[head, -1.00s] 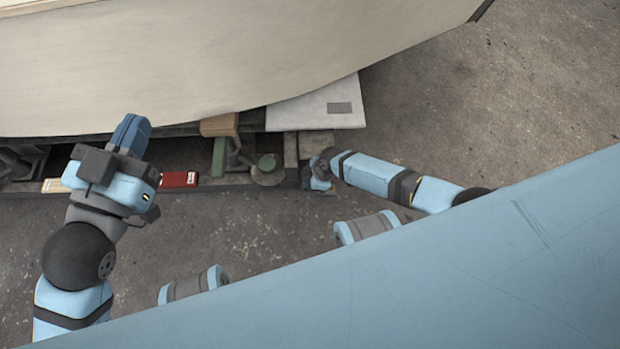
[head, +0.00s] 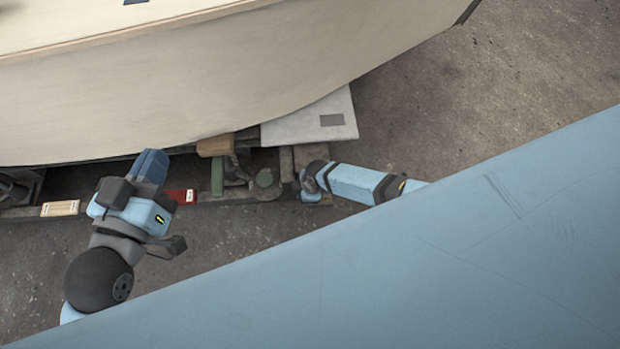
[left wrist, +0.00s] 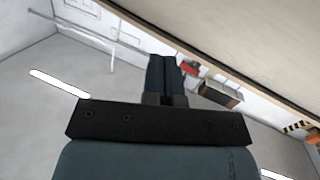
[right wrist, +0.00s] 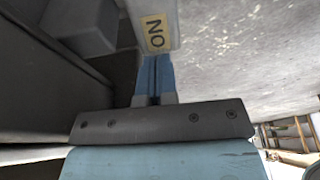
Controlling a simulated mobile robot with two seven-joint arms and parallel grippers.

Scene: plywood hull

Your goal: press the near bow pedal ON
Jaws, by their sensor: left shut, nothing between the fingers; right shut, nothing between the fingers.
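In the right wrist view a pale grey part bears a yellowish ON label (right wrist: 155,32). I take this part to be the pedal; its full shape is cut off by the frame. My right gripper (right wrist: 153,75) is shut and empty, with its blue fingertips right at the labelled part's lower edge; I cannot tell whether they touch. In the head view the right hand (head: 310,188) is low at the right end of the dark cradle, its fingers hidden. My left gripper (head: 151,165) is shut and empty beside the hull's lower edge, and its fingers also show in the left wrist view (left wrist: 163,75).
The pale hull (head: 240,85) overhangs the cradle. A light grey panel (head: 310,118) juts out. Concrete floor on the right is clear.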

